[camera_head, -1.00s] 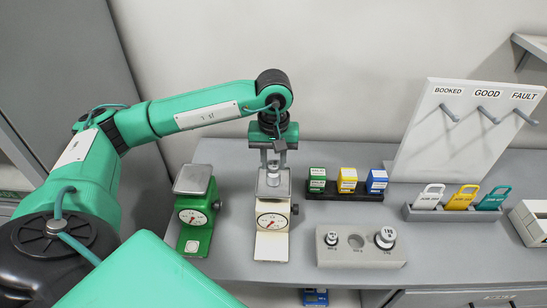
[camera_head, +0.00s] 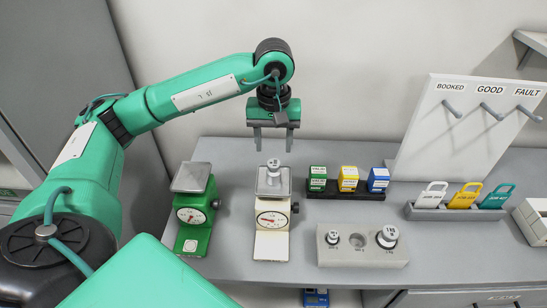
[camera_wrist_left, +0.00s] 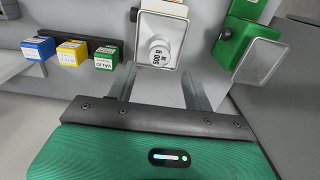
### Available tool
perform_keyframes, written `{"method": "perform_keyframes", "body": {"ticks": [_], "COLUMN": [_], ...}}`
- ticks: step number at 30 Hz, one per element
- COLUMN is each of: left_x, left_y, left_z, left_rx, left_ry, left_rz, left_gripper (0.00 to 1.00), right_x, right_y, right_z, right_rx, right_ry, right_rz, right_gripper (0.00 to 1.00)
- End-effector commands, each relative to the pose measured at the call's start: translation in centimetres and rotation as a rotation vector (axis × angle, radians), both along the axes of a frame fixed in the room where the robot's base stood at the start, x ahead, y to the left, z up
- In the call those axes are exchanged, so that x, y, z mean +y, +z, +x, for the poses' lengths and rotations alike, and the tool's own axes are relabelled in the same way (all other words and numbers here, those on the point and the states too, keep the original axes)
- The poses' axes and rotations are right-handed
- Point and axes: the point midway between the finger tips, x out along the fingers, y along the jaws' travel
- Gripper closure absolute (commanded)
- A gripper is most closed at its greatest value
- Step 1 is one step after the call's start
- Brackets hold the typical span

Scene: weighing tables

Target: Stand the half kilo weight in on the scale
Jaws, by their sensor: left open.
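The half kilo weight (camera_head: 273,170) is a silver knobbed cylinder. It stands upright on the pan of the cream scale (camera_head: 271,215), whose red needle points left on the dial. In the left wrist view the weight (camera_wrist_left: 159,49) shows its "500 g" label on the cream scale's pan (camera_wrist_left: 148,22). My left gripper (camera_head: 274,150) is open and empty, just above and behind the weight, with its fingers pointing down and clear of it. The fingers also show in the left wrist view (camera_wrist_left: 158,80). My right gripper is out of view.
A green scale (camera_head: 194,215) with an empty pan stands left of the cream one. A weight block (camera_head: 335,257) with an empty middle hole holds two weights. A black rack (camera_head: 345,194) carries green, yellow and blue boxes. A tag holder (camera_head: 425,213) and peg board (camera_head: 440,140) are right.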

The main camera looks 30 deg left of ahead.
Motion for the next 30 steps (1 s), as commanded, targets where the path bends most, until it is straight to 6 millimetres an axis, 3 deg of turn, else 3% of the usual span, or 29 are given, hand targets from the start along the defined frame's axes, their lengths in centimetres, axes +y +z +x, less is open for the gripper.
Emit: {"method": "perform_keyframes", "body": {"ticks": [3, 10, 18, 30], "left_x": [-0.1, 0.0, 0.0, 0.0], "left_y": [2.3, 5.8, 7.0, 7.1], "left_z": [0.1, 0.1, 0.0, 0.0], "left_rx": [-0.006, -0.004, -0.001, 0.001], "left_ry": [-0.001, 0.001, 0.001, 0.001], "left_rz": [-0.002, 0.000, -0.001, -0.001], "left_gripper": [0.49, 0.49, 0.49, 0.49], "right_x": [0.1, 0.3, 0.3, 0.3], "right_y": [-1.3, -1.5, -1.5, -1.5], "right_z": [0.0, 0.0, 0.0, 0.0], "right_rx": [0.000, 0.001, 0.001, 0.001], "right_ry": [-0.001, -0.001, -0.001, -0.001], "right_rz": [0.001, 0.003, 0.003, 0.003], "right_gripper": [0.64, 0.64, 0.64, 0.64]}}
